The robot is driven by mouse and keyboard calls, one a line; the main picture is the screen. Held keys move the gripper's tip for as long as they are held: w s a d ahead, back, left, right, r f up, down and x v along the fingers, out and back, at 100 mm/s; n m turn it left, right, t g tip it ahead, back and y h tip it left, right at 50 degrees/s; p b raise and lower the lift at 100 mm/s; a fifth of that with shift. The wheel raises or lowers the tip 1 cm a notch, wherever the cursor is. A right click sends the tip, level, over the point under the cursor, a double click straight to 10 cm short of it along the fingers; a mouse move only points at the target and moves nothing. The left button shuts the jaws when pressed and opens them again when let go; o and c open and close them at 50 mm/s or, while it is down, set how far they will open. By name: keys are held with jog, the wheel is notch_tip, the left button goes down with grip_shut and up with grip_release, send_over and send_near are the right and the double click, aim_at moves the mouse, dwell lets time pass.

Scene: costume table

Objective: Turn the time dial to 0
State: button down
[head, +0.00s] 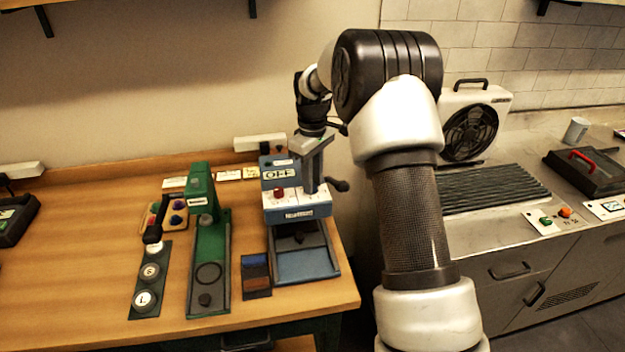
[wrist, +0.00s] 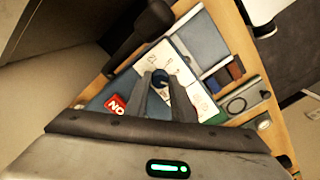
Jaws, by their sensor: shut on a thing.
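The blue and grey press machine (head: 305,213) stands at the right end of the wooden table. My gripper (head: 310,188) points down onto its top panel, right of a red knob (head: 279,192). In the wrist view a dark blue round dial (wrist: 160,77) sits between my two fingertips (wrist: 161,82), and the gripper is shut on it. White plates with printed marks (wrist: 152,58) lie around the dial; the marks are too small to read, so I cannot tell its setting. In the head view my fingers hide the dial.
A black lever handle (wrist: 143,28) juts out close to my fingers. A green press (head: 200,205) and a strip with round dies (head: 150,282) stand to the left. A fan heater (head: 470,130) stands on the counter at right. Bare table (head: 75,260) lies far left.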

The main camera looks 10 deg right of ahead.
jog(key=shift+m, duration=1.9)
jog(key=c, duration=1.5)
grip_release()
jog(key=shift+r, duration=0.15)
notch_tip(320, 180, up, 17)
jog(key=shift+r, duration=0.15)
